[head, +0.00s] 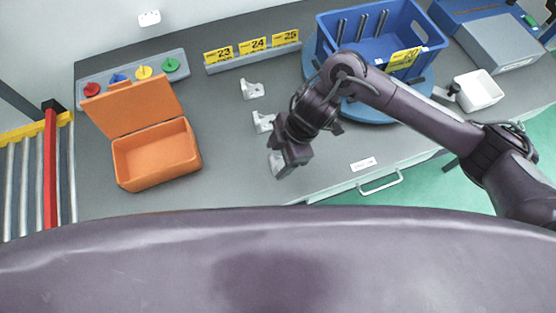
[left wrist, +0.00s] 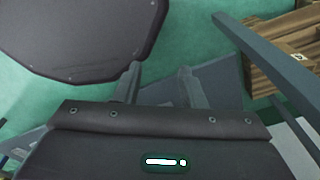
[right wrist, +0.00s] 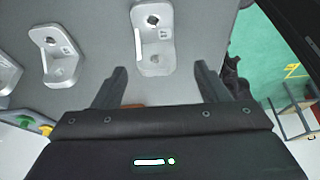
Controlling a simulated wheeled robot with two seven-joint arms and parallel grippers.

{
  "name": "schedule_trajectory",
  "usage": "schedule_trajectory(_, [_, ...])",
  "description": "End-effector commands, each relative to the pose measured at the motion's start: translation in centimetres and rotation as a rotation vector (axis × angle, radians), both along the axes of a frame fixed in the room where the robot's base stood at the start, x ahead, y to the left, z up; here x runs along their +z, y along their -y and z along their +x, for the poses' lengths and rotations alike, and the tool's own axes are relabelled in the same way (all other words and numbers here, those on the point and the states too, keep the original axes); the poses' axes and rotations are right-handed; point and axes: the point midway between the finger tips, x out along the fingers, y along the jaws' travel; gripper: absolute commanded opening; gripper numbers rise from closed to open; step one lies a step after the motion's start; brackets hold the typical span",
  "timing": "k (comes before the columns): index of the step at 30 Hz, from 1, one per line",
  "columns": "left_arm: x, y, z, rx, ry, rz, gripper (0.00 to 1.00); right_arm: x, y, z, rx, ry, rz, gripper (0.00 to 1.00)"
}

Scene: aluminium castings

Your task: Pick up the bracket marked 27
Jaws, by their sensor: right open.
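Three pale grey metal brackets stand in a row on the grey bench: a far one (head: 252,90), a middle one (head: 263,121) and a near one (head: 278,165). My right gripper (right wrist: 159,70) is open and empty, and its arm partly covers the near bracket in the head view. In the right wrist view the near bracket (right wrist: 153,45) lies ahead, between the lines of the two fingers; its small label seems to read 27. The middle bracket (right wrist: 55,50) also has a label, too small to read surely. My left gripper (left wrist: 158,78) is open and empty, away from the brackets.
An open orange box (head: 157,157) stands left of the brackets. A rail with yellow tags 23, 24, 25 (head: 252,60) lies behind them. A blue crate (head: 385,45) tagged 20 sits on a blue round base (head: 375,112) at right. The bench between box and brackets is clear.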

Motion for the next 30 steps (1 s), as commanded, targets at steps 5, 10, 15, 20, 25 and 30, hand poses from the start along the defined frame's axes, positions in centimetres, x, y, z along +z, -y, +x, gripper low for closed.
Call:
schedule_trajectory(5, [0.8, 0.0, 0.2, 0.0, 0.003, 0.0, 0.36, -2.3, -1.0, -0.4, -0.002, -0.003, 0.001, 0.67])
schedule_trajectory(10, [1.1, 0.1, 2.8, 0.0, 0.04, -0.003, 0.36, -3.2, -1.3, -0.5, 0.0, 0.001, 0.001, 0.67])
schedule_trajectory(15, [1.1, 0.1, 3.2, 0.0, 0.047, -0.003, 0.36, -3.2, -1.3, -0.4, -0.001, 0.002, 0.001, 0.67])
schedule_trajectory(20, [1.0, 0.0, 2.4, 0.0, 0.035, 0.0, 0.36, -3.2, -1.3, -0.4, -0.001, 0.002, 0.001, 0.46])
schedule_trajectory(25, [1.0, -0.1, 1.8, 0.0, 0.027, 0.0, 0.36, -3.1, -1.3, -0.4, -0.001, 0.002, 0.001, 0.24])
schedule_trajectory(30, [1.0, -0.1, 1.7, 0.0, 0.026, 0.001, 0.36, -3.1, -1.3, -0.4, -0.001, 0.001, 0.002, 0.18])
